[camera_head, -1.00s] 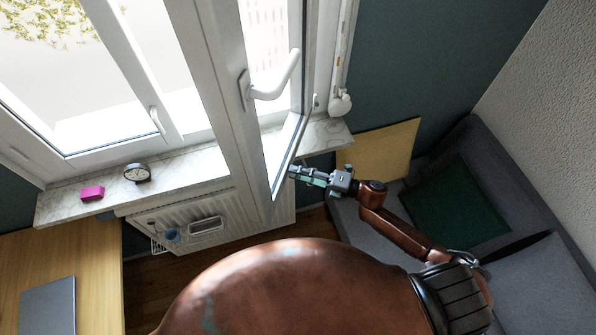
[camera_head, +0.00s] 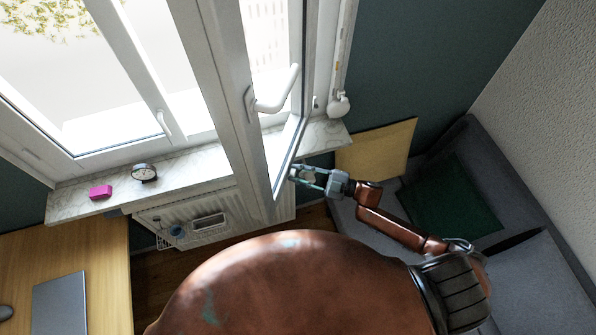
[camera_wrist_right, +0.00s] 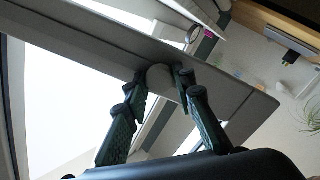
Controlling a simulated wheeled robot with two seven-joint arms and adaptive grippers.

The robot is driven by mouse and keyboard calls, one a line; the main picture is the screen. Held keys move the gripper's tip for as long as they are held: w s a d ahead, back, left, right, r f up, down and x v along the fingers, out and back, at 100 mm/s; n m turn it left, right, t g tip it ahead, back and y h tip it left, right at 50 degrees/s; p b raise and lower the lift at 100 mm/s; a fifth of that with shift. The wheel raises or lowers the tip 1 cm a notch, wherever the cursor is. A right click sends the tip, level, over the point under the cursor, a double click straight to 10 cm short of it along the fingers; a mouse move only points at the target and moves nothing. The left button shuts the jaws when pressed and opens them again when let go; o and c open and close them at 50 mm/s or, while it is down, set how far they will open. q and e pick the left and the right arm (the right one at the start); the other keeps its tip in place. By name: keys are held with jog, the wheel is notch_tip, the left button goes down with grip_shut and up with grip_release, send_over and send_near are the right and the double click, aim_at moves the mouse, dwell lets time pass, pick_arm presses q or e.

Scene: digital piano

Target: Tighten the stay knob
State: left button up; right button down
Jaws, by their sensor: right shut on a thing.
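The stay knob (camera_wrist_right: 159,77) shows in the right wrist view as a small pale round knob at the lower edge of the open window sash (camera_head: 258,165). My right gripper (camera_wrist_right: 162,78) has one dark green finger on each side of the knob and is shut on it. In the head view the right gripper (camera_head: 300,177) reaches from the right to the sash's lower corner. There the knob is too small and covered to make out. My left gripper is not in view.
A marble sill (camera_head: 200,170) carries a pink block (camera_head: 100,192) and a small clock (camera_head: 144,172). A radiator (camera_head: 240,212) is below. A desk (camera_head: 105,260) with a laptop (camera_head: 60,305) is left; a grey sofa (camera_head: 545,270) is right.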

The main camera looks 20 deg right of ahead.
jog(key=shift+m+p, duration=1.3)
jog(key=shift+m, duration=2.8)
jog(key=c, duration=1.6)
grip_release()
jog(key=v, duration=1.2)
jog(key=shift+d+f, duration=0.1)
